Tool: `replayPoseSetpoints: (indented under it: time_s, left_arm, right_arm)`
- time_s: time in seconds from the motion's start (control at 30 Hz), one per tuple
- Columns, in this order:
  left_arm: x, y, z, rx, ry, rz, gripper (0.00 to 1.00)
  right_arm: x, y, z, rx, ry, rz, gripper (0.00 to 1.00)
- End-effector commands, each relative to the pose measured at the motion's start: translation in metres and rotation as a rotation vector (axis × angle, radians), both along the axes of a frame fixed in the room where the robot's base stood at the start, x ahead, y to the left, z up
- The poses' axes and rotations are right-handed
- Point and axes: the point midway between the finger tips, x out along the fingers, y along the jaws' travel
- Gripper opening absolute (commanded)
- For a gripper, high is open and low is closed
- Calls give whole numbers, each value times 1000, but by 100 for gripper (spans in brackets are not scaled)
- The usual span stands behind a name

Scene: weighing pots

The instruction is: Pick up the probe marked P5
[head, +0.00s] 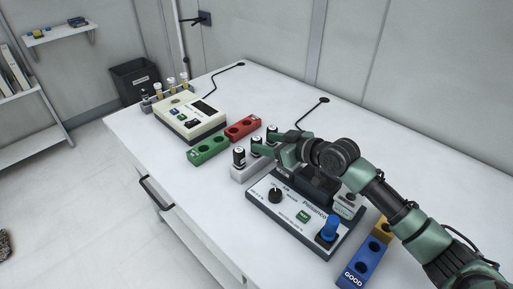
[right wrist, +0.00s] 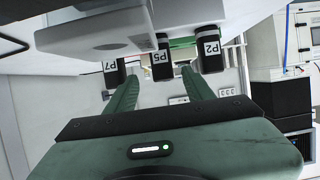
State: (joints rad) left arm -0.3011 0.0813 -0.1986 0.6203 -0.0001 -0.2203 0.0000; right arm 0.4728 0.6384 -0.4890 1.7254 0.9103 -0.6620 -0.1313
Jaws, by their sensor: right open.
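Three black probes with white labels stand in a row in a pale grey rack (head: 247,171). In the right wrist view, which shows them upside down, they read P7 (right wrist: 113,73), P5 (right wrist: 161,60) and P2 (right wrist: 211,50). P5 is the middle one, and the middle probe (head: 256,147) in the head view is partly hidden by my gripper. My right gripper (right wrist: 160,82) is open, its fingers pointing at the row. P5 shows in the gap between the two fingers, with P7 and P2 outside it. My left gripper is out of view.
A green and red block (head: 209,148) and cream meter (head: 190,118) stand beyond. The front left table is clear.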

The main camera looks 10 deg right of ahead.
Motion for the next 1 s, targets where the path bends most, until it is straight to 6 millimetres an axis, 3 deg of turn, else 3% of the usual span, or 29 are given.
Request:
replayPoseSetpoints:
  time_s: [0.3,0.57,0.77,1.0]
  left_arm:
    - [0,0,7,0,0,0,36]
    - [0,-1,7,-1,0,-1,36]
    - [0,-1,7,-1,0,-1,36]
    - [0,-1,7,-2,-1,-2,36]
  right_arm:
    - [31,26,-15,1,-1,-1,53]
    - [33,27,-17,0,-1,-1,53]
    - [33,27,-17,0,0,-1,3]
    - [32,27,-17,0,-1,-1,0]
